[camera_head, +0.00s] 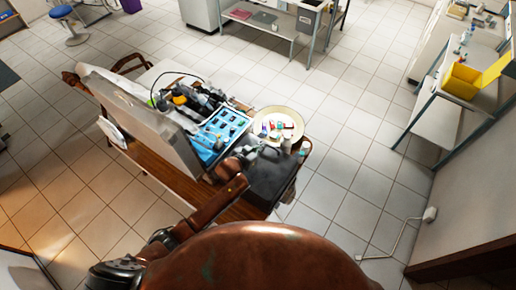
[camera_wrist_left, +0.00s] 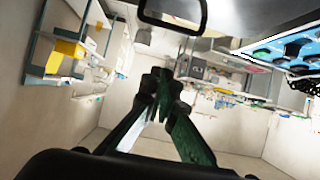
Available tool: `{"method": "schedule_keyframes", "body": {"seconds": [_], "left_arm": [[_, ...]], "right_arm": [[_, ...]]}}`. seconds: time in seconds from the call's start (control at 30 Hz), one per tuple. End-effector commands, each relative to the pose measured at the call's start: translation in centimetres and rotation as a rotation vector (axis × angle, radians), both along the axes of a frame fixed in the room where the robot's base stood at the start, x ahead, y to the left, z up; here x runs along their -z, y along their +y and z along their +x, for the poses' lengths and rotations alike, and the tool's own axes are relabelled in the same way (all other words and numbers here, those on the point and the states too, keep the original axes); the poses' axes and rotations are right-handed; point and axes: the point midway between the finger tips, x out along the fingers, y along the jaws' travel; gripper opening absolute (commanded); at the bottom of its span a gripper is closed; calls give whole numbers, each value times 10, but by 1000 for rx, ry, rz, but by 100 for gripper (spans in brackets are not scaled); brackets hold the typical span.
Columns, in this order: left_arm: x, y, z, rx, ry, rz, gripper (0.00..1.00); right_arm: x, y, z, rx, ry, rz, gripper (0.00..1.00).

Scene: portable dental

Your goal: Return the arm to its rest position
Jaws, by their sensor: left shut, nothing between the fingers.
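My left gripper (camera_head: 256,153) is at the right part of the wooden table, over or beside a black box (camera_head: 272,180). In the left wrist view its dark fingers (camera_wrist_left: 161,82) meet at the tips, shut with nothing held. My left arm (camera_head: 210,207) comes in from the lower left and reaches over the table's near edge. My right gripper is not in view.
An open grey case (camera_head: 145,118) with a blue tray (camera_head: 222,128) of small parts stands left of the gripper. A round cream tray (camera_head: 293,113) with several small items lies just beyond it. A shelf with a yellow bin (camera_head: 461,81) stands far right. The floor between is clear.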

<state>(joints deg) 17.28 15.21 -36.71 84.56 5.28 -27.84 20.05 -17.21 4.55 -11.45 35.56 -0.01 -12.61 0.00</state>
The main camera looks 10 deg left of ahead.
Motion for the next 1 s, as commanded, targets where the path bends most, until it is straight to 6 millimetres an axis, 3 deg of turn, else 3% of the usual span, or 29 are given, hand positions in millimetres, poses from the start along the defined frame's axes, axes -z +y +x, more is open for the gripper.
{"method": "schedule_keyframes", "body": {"seconds": [0.27, 0.7, 0.77, 0.87, 1.0], "left_arm": [[-17, 12, -21, 0, -2, -1, 0], [-15, 19, -33, -15, 17, 2, 0], [-10, 28, -46, -37, 45, 6, 0], [3, 58, -82, -100, 120, 27, 0], [18, 124, -156, -216, 264, 79, 0]], "right_arm": [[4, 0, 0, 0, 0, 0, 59], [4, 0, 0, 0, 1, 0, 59], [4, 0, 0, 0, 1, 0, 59], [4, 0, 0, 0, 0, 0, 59], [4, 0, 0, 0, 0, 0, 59]]}}
